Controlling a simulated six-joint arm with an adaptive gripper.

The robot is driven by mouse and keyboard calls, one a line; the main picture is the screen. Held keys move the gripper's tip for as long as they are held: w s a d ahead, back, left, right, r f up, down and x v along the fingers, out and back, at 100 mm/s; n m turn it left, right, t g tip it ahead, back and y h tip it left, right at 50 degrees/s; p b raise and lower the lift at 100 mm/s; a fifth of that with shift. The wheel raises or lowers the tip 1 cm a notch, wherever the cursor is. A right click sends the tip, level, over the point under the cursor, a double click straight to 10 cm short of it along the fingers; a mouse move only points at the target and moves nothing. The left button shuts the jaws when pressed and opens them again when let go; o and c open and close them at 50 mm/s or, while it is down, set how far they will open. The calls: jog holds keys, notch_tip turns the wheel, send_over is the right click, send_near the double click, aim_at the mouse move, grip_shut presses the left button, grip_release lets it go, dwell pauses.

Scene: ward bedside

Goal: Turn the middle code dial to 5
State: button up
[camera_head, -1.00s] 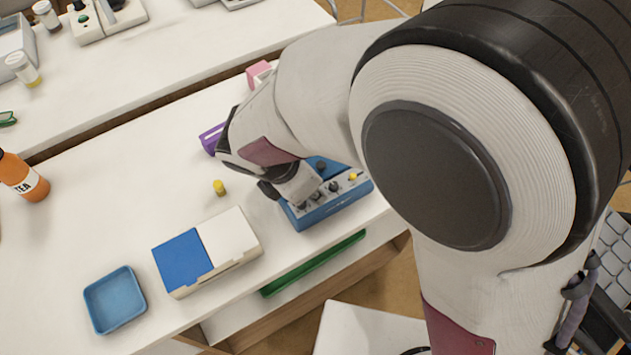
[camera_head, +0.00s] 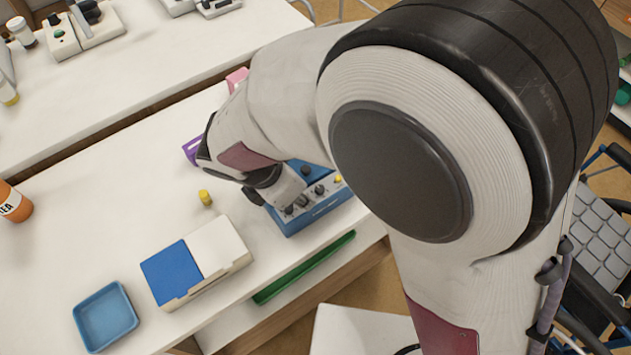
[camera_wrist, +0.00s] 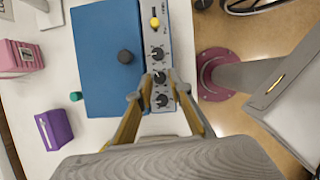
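The blue device (camera_head: 322,208) stands near the front edge of the white table. Its pale control strip carries a row of dark dials and a yellow knob, clear in the wrist view. The middle code dial (camera_wrist: 160,77) sits between the other two dark dials (camera_wrist: 157,54) (camera_wrist: 162,100). My gripper (camera_wrist: 161,80) is over the strip, with one fingertip on each side of the middle dial. The fingers look open, with narrow gaps beside the dial; contact is hard to judge. In the head view my wrist partly covers the device. The dial's number cannot be read.
A larger dark knob (camera_wrist: 125,57) stands on the blue panel, and a yellow knob (camera_wrist: 155,22) is at the strip's far end. A purple box (camera_wrist: 54,128) and pink box (camera_wrist: 20,56) are left of the device. A blue-and-white box (camera_head: 212,262) and blue tray (camera_head: 105,318) stand nearby.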

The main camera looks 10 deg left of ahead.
jog(key=n, duration=0.2)
jog(key=n+y, duration=0.1)
jog(key=n, duration=0.1)
jog(key=shift+s+d+t, duration=0.15)
jog(key=shift+d+t, duration=0.05)
jog(key=shift+t, duration=0.2)
jog(key=s+a+r+m+g+y, duration=0.1)
jog(key=s+r+m+g+y, duration=0.2)
jog(key=s+r+m, duration=0.8)
jog(key=w+d+m+t+y, duration=0.1)
jog(key=w+d+m+y, duration=0.1)
jog(key=w+d+m, duration=0.3)
jog(key=shift+w+d+m+t, duration=0.35)
jog(key=shift+w+m, duration=1.4)
jog(key=shift+m, duration=1.35)
